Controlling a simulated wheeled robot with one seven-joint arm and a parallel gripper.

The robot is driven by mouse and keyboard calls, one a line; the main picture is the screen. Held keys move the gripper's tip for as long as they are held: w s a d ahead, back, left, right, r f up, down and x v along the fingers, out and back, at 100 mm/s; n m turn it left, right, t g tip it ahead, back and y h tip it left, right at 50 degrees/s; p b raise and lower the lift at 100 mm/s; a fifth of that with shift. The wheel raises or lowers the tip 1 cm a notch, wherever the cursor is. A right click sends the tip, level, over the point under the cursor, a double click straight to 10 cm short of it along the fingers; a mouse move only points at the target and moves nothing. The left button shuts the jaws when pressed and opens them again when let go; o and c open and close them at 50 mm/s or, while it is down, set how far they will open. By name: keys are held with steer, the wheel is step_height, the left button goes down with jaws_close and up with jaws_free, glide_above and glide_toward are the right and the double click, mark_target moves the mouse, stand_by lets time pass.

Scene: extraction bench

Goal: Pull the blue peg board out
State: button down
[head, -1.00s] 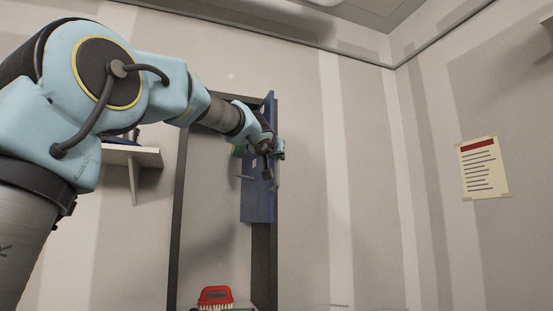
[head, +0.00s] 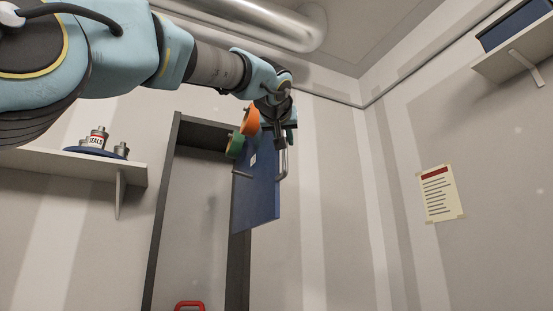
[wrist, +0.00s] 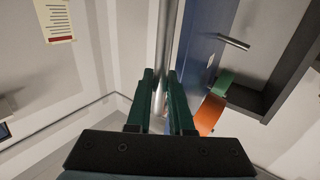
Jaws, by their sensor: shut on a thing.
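The blue peg board (head: 262,196) stands upright and projects out of a tall dark frame (head: 160,230) on the wall. An orange roll (head: 250,121) and a green roll (head: 235,146) hang on its left face, near a bare peg (head: 242,174). A metal bar handle (head: 284,165) runs along its front edge. My gripper (head: 279,138) is at the upper part of this handle. In the wrist view, my gripper's green fingers (wrist: 160,85) are shut around the handle (wrist: 164,35), with the board (wrist: 198,50) just to the right. The board's top is hidden behind my wrist.
A shelf (head: 130,172) at left holds a blue tray with metal canisters. A red-handled item (head: 189,305) is low in the frame. A high shelf (head: 520,52) and a paper notice (head: 440,193) are on the right wall. The space right of the board is clear.

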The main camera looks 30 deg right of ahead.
steer(key=shift+s+a+f+b, duration=0.15)
steer(key=shift+s+b, duration=0.3)
steer(key=shift+s, duration=1.15)
steer(key=c, duration=0.8)
jaws_free()
steer(key=shift+s, duration=0.1)
steer(key=shift+a, duration=0.1)
steer(key=b+v, duration=0.2)
steer(key=v, duration=0.8)
steer(key=shift+s+a, duration=0.15)
steer(key=shift+s, duration=0.15)
